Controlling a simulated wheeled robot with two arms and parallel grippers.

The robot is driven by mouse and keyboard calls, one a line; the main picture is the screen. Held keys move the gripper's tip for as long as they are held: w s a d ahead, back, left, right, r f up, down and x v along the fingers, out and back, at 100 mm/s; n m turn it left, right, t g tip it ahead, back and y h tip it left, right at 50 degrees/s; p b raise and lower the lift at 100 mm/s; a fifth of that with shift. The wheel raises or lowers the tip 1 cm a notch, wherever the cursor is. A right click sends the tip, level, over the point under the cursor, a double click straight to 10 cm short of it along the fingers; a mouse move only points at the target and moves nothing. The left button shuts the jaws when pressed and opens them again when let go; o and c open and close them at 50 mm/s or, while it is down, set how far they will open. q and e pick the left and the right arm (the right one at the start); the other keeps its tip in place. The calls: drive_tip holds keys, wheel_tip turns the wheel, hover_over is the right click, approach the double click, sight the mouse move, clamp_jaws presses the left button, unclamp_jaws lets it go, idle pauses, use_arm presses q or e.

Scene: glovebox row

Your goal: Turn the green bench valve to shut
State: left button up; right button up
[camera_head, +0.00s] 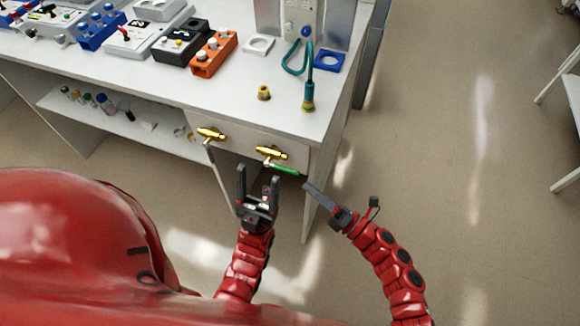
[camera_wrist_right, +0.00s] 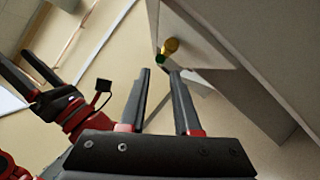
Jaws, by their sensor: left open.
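The green bench valve has a brass body (camera_head: 271,153) on the bench's front panel. Its green lever (camera_head: 286,170) points to the right, roughly along the panel. In the right wrist view the green lever end (camera_wrist_right: 160,59) shows small, ahead of the fingers. My left gripper (camera_head: 258,178) is open and empty, just below and left of the lever, apart from it. My right gripper (camera_head: 307,186) is right of and below the lever's end, apart from it; in the head view its fingers overlap, but the right wrist view (camera_wrist_right: 160,71) shows them open and empty.
A second brass valve (camera_head: 211,133) with a pale lever sits left on the same panel. The white bench top (camera_head: 180,95) carries an orange box (camera_head: 213,54), other devices and a teal hose (camera_head: 309,80). A lower shelf (camera_head: 150,138) holds small bottles.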

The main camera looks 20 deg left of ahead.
sight(289, 169)
drive_tip(key=p+x, duration=0.1)
drive_tip(key=x, duration=0.7)
drive_tip(key=shift+a+p, duration=0.25)
drive_tip(key=shift+p, duration=0.05)
clamp_jaws()
idle(0.9)
